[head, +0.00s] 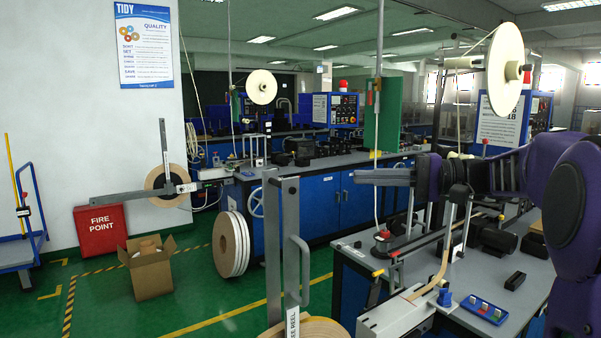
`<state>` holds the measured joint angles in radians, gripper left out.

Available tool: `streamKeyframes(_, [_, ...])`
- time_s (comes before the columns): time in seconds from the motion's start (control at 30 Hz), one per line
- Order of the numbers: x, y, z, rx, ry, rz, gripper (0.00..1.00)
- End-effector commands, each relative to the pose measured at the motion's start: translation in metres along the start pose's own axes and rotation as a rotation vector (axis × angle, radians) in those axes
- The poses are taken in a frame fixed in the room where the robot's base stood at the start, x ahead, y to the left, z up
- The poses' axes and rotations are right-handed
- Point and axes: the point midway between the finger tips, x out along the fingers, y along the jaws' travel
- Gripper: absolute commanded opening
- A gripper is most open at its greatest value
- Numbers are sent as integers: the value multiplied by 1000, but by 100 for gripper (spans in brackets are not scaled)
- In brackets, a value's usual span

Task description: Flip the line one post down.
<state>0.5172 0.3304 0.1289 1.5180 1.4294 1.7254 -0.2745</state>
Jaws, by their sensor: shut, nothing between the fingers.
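My gripper (362,177) reaches in from the right on the purple arm, pointing left above the near bench. Its grey fingers lie together with nothing between them, apart from everything below. On the near bench, a pale tape line (436,279) rises from a white tape unit (397,318) toward the metal posts (464,228) behind and below my arm. The arm hides part of these posts. A blue control plate (483,309) with small red, white and green parts lies at the bench's front right; their positions are too small to tell. A red button (383,236) sits at the bench's back left.
A white spool (505,68) stands high above the near bench. A farther bench (330,165) carries a similar spool (262,88) and a blue panel (335,109). A grey upright bracket (283,245) and a reel (318,328) stand front centre. Green floor is open on the left, past a carton (152,280).

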Motion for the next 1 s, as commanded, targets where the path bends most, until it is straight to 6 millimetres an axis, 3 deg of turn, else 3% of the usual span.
streamKeyframes(0.13, [-3, -8, 4, -14, -17, -53, 0])
streamKeyframes(0.57, [5, -9, 4, -14, -20, -53, 0])
streamKeyframes(0.67, [19, -9, 5, -14, -21, -52, 0])
streamKeyframes(1.0, [91, -13, 6, -13, -21, -51, 0])
